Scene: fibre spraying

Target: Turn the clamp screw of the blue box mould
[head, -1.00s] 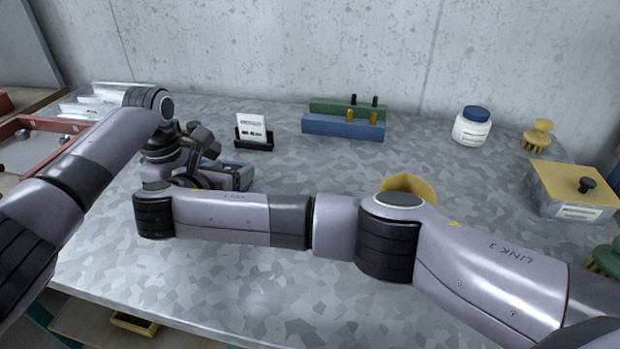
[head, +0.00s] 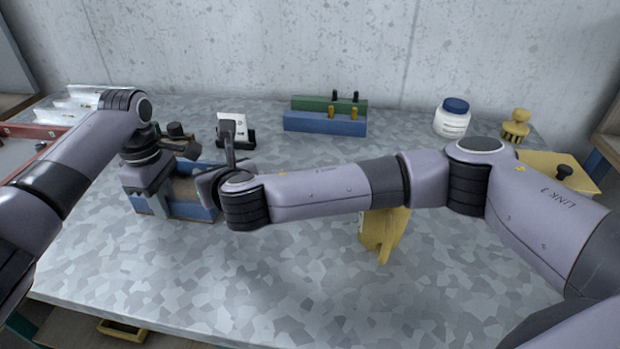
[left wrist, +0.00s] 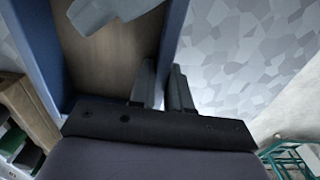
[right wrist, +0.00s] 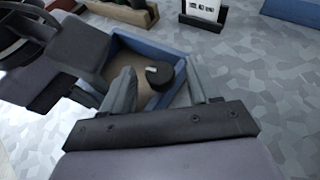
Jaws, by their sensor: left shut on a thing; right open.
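The blue box mould (head: 190,209) stands at the left of the table, with blue walls and a brown inside, partly hidden by my grippers in the head view. My left gripper (left wrist: 163,78) is shut on one blue wall (left wrist: 172,42) of the mould, one finger inside and one outside. The round black clamp screw knob (right wrist: 159,75) shows in the right wrist view over the mould. My right gripper (right wrist: 160,88) is open, and the knob appears between its fingers. Whether the fingers touch the knob I cannot tell.
A card holder (head: 236,137) stands behind the mould. Blue (head: 325,123) and green blocks with pegs are at the back. A white jar (head: 452,118), a yellow brush (head: 516,125) and a yellow-lidded box (head: 550,168) stand right. A yellow object (head: 383,236) is partly behind my right arm. The front table is clear.

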